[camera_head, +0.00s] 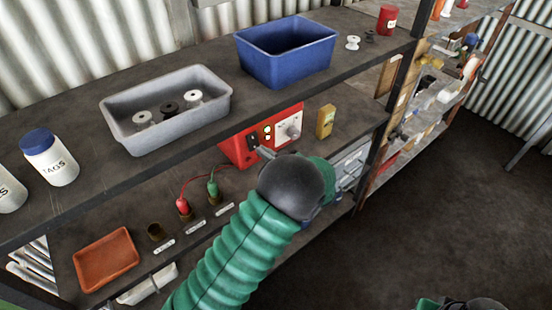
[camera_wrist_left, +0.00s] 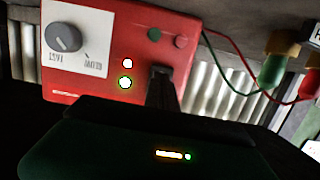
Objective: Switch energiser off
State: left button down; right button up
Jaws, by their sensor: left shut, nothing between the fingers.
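The energiser (camera_head: 237,151) is a red box on the lower shelf, with a pale dial panel and two lit lamps on its front. In the left wrist view the energiser (camera_wrist_left: 190,18) appears upside down, with a grey knob (camera_wrist_left: 63,38) and bright lamps (camera_wrist_left: 126,73). My left gripper (camera_head: 264,152) is shut and empty, its tip at the energiser's front beside the lamps. In the wrist view the dark fingers (camera_wrist_left: 161,88) overlap the red face; contact cannot be told. The fingers cover that part of the front, and I cannot make out a switch position.
Red and green leads run to terminals (camera_head: 184,208) left of the energiser. A yellow box (camera_head: 325,121) stands to its right. The upper shelf (camera_head: 80,198) overhangs, with a grey tray (camera_head: 215,121) and blue bin (camera_head: 284,73). An orange tray (camera_head: 106,259) sits lower left.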

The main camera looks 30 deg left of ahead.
pick_arm(q)
jog(key=shift+x, duration=0.9)
